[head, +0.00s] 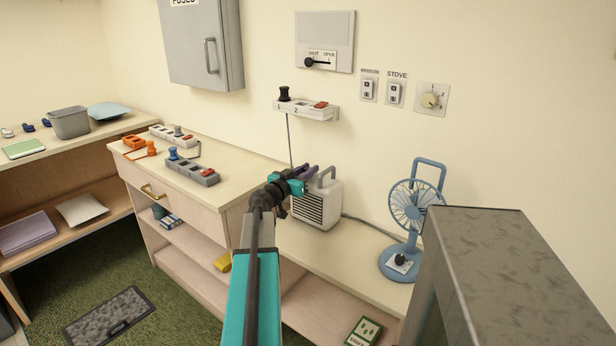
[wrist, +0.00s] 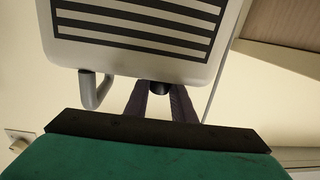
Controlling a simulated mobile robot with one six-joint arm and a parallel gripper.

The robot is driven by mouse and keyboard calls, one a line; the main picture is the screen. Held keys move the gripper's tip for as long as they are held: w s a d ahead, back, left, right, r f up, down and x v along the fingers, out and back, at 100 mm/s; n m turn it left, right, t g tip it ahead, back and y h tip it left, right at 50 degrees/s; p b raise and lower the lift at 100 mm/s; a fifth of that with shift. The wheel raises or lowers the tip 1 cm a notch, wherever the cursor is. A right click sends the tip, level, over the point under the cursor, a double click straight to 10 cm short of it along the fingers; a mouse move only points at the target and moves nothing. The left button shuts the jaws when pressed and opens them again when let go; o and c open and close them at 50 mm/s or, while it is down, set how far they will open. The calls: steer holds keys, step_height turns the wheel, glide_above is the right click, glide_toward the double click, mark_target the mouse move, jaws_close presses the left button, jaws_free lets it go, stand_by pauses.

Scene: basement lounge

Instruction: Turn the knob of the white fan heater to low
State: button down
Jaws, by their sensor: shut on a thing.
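The white fan heater (head: 328,207) stands on the low counter against the wall, with a dark slatted front and a grey handle on top. My gripper (head: 311,173) is at the heater's top, beside the handle. In the wrist view the heater (wrist: 135,48) fills the upper part, and its handle (wrist: 90,92) is left of my fingers. There my gripper (wrist: 160,94) is shut on a small black knob (wrist: 159,87) at the heater's edge. The knob's pointer and markings are hidden, so its setting cannot be told.
A blue desk fan (head: 410,215) stands right of the heater, with a cable between them. A wall shelf (head: 300,108) with a switched power strip is above. A grey-topped cabinet (head: 500,235) blocks the right foreground. A higher counter (head: 230,167) with power strips is at left.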

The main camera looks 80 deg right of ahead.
steer(key=shift+s+a+f+n+t+h+b, duration=0.1)
steer(key=shift+f+n+t+h+b, duration=0.1)
steer(key=shift+n+t+b, duration=0.45)
steer(key=shift+f+n+t+h+b, duration=0.1)
steer(key=shift+t+h+b, duration=0.2)
steer(key=shift+b, duration=0.6)
steer(key=shift+r+t+b, duration=0.1)
steer(key=shift+t+b, duration=0.2)
steer(key=shift+t, duration=0.05)
steer(key=shift+n+t, duration=0.45)
steer(key=shift+t, duration=0.15)
steer(key=shift+r+t+b, duration=0.15)
steer(key=shift+t+b, duration=0.15)
steer(key=shift+b, duration=0.05)
steer(key=c, duration=1.5)
jaws_free()
